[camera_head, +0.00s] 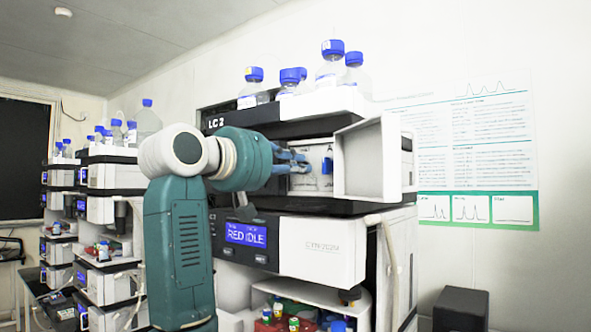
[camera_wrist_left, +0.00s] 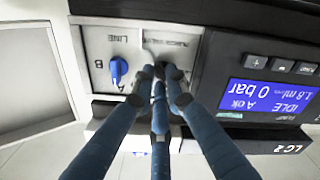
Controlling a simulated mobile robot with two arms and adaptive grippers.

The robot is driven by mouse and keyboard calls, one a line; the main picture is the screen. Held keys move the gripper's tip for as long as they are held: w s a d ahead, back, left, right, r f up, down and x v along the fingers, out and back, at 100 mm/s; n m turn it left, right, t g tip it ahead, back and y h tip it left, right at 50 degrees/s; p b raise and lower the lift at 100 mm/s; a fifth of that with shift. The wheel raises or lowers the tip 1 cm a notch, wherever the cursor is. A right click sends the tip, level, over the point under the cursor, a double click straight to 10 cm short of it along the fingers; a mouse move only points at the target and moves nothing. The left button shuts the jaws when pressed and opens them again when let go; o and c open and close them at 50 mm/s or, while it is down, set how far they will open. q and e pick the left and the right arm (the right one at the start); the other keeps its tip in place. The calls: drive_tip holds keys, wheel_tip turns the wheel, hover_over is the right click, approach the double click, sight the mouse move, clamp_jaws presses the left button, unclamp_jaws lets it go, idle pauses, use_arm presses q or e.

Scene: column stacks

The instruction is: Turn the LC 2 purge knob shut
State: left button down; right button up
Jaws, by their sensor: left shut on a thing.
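The LC 2 stack (camera_head: 216,122) has an open front compartment, and my left arm reaches into it from the left. My left gripper (camera_head: 306,162) has its blue fingers at the panel inside. In the left wrist view the fingertips (camera_wrist_left: 165,72) are closed together around a small dark knob (camera_wrist_left: 172,70), mostly hidden by them. The printed label above it is too blurred to read. A blue knob (camera_wrist_left: 118,70) sits on the same panel, apart from the fingers; it also shows in the head view (camera_head: 327,165). My right gripper is in neither view.
An open white door (camera_head: 365,158) stands to the right of the compartment. Blue-capped bottles (camera_head: 331,62) stand on top of the stack. The display (camera_wrist_left: 262,94) beside the panel reads IDLE and 0 bar. More stacks (camera_head: 108,175) stand at left.

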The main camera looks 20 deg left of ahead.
use_arm(q)
drive_tip(key=m, duration=0.4)
drive_tip(key=shift+f, duration=0.2)
drive_tip(key=shift+m, duration=1.7)
drive_tip(key=c, duration=1.7)
unclamp_jaws()
drive_tip(key=shift+c, duration=0.2)
